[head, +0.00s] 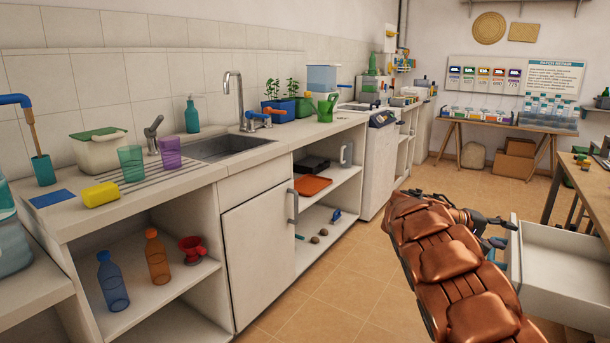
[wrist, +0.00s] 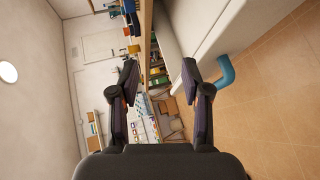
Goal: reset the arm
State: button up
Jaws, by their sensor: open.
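My arm, covered in copper-coloured padded plates, reaches forward from the lower right of the head view. My gripper (head: 494,229) is at its far end, partly hidden behind the arm, beside a pulled-out white drawer (head: 565,257). In the wrist view my gripper (wrist: 160,72) is open, its two dark fingers apart with nothing between them. A blue-teal handle (wrist: 226,73) on a white front lies just right of the right finger, apart from it as far as I can tell.
A wooden worktable (head: 565,172) stands at the right, near the drawer. The long white counter (head: 205,180) with a sink (head: 228,148) and open shelves runs along the left. Tiled floor (head: 345,270) between counter and arm is clear. A trestle table (head: 500,127) stands at the back.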

jog(key=s+a+r+m+g+y+p, duration=0.1)
jog(key=s+a+r+y+p, duration=0.1)
jog(key=s+r+p, duration=0.35)
jog(key=s+a+r+y+p, duration=0.2)
jog(key=s+a+r, duration=0.1)
jog(key=s, duration=0.6)
jog(key=s+a+r+m+g+y+p, duration=0.15)
jog(key=s+r+p, duration=0.25)
jog(key=s, duration=0.4)
jog(key=s+a+r+n+y+p, duration=0.1)
jog(key=s+a+r+y+p, duration=0.1)
jog(key=s+a+y+p, duration=0.2)
jog(key=s+a+r+n+y+p, duration=0.2)
jog(key=s+a+y+p, duration=0.3)
jog(key=s+a, duration=1.5)
jog(key=p, duration=0.5)
jog(key=shift+s+a+r+p, duration=0.2)
jog(key=shift+s+a+p, duration=0.1)
jog(key=shift+a+p, duration=0.1)
jog(key=shift+t, duration=0.25)
jog(key=shift+c, duration=0.6)
jog(key=shift+d, duration=0.1)
